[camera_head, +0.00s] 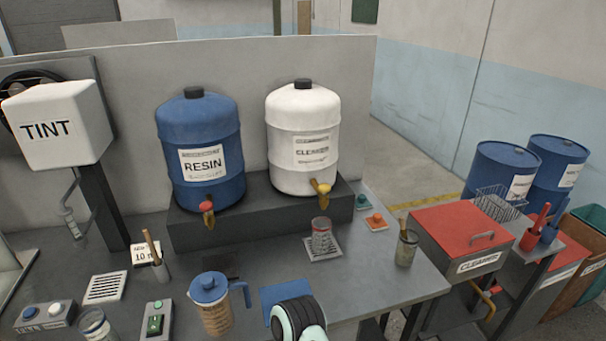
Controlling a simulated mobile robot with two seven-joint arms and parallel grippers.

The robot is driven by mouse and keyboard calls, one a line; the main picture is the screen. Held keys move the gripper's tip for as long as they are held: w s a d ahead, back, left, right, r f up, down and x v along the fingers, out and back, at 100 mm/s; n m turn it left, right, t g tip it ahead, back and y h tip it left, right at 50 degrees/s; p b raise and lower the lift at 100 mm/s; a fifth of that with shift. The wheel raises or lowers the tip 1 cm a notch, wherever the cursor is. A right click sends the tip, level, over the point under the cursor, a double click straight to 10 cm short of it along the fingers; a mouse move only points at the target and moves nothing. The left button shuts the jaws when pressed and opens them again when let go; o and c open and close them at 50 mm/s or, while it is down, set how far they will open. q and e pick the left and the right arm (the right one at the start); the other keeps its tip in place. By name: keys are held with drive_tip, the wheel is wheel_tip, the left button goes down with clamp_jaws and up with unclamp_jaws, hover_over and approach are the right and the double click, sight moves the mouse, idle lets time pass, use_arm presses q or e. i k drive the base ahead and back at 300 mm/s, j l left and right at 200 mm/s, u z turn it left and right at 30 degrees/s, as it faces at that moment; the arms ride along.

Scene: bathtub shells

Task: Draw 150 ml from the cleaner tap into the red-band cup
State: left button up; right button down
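The white cleaner drum (303,120) stands on a dark raised block at the back, its label facing me. Its yellow tap (320,187) is at the lower front. A clear cup with a red band (321,236) stands upright on a small metal grate (323,253) below the tap, apart from it. I cannot make out any liquid in the cup or a stream from the tap. A white and black rounded part of my own arm (298,320) shows at the bottom middle. I cannot tell which arm it is. No gripper fingers show.
A blue resin drum (200,150) with a red tap stands left of the cleaner drum. A blue-lidded jug (217,303) and a brush pot (406,248) stand on the bench (385,285). A red-lidded cleaner bin (461,232) is at right.

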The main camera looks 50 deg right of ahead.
sight(324, 187)
drive_tip(key=k+l+u, duration=0.55)
drive_tip(key=k+l, duration=0.7)
drive_tip(key=k+u, duration=0.05)
drive_tip(key=k, duration=0.05)
